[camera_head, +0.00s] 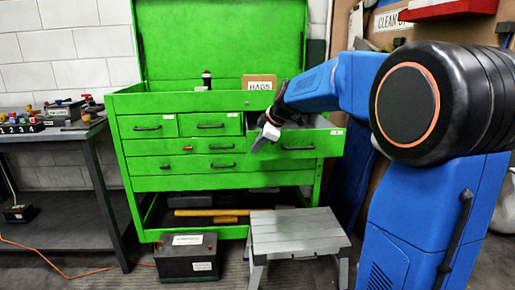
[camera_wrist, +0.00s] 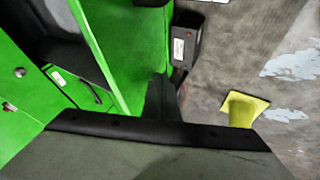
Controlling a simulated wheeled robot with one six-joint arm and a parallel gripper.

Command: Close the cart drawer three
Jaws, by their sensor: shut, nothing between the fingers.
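The green tool cart (camera_head: 160,183) stands ahead. Its top-right drawer (camera_head: 322,143) is pulled out, with the dark inside showing behind its front and a black handle across it. The other drawers, such as the top-left (camera_head: 148,127) and top-middle (camera_head: 211,125), look flush. No drawer number is readable. My gripper (camera_head: 265,134) is shut and empty, at the left end of the open drawer's front; whether it touches is unclear. The wrist view shows a green drawer front with a handle (camera_wrist: 88,92) left of my dark shut fingers (camera_wrist: 162,98).
A grey step stool (camera_head: 300,232) stands before the cart's right side. A black battery box (camera_head: 187,258) sits on the floor at the cart's front left. A dark workbench (camera_head: 60,190) is at left. A yellow object (camera_wrist: 243,108) lies on the floor in the wrist view.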

